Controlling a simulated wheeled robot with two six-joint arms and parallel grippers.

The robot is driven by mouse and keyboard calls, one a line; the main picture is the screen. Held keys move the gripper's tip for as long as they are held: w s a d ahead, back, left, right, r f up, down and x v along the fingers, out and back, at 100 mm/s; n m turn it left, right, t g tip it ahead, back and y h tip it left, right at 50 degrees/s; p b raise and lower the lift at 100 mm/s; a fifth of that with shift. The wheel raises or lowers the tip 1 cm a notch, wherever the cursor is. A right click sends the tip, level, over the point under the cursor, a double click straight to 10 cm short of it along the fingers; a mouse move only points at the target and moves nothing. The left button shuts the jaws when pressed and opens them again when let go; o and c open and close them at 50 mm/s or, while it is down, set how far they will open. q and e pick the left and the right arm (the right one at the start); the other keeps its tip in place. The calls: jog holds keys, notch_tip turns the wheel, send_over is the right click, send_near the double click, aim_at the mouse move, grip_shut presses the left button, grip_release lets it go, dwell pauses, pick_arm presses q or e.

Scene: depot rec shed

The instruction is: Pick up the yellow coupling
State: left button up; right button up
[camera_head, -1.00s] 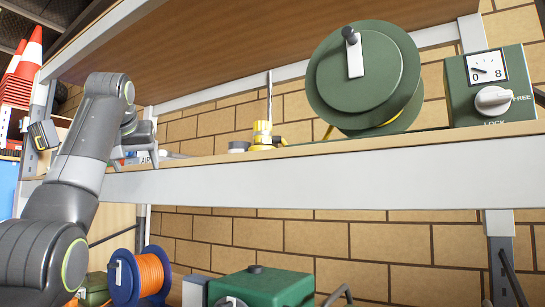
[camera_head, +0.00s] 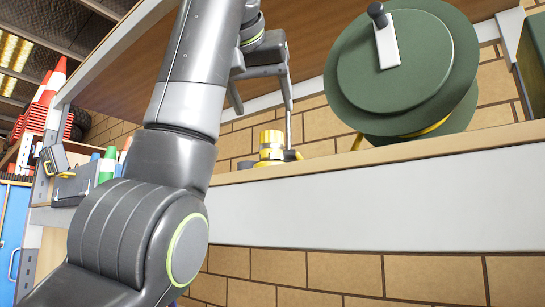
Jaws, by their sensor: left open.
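The yellow coupling (camera_head: 270,141) stands upright on the shelf near its front edge, with dark and pale bands. The gap in depth between fingers and coupling is hard to judge. My right gripper is out of view.
An upper shelf board (camera_head: 300,35) hangs overhead. Bottles (camera_head: 107,163) and stacked cones (camera_head: 45,110) are at the left.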

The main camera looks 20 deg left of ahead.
aim_at(269, 133)
pick_arm(q)
jog(key=p+x, duration=0.2)
jog(key=x, duration=0.2)
jog(key=shift+w+r, duration=0.15)
jog(key=shift+w, duration=0.1)
jog(key=shift+w+p, duration=0.3)
jog(key=shift+w, duration=0.05)
jog(key=shift+w+a+f+p, duration=0.1)
jog(key=shift+w+f+p, duration=0.25)
jog(key=shift+w+f, duration=0.2)
jog(key=shift+w, duration=0.15)
jog(key=p+x, duration=0.3)
jog(key=x, duration=0.1)
jog(key=shift+a+f, duration=0.15)
jog(key=shift+a, duration=0.2)
jog(key=shift+w+f, duration=0.2)
jog(key=shift+w, duration=0.15)
jog(key=shift+s, duration=0.1)
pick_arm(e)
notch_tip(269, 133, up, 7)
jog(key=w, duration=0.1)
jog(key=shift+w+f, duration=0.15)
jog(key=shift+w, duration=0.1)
pick_arm(q)
jog(key=shift+d, duration=0.1)
jog(key=shift+c, duration=0.2)
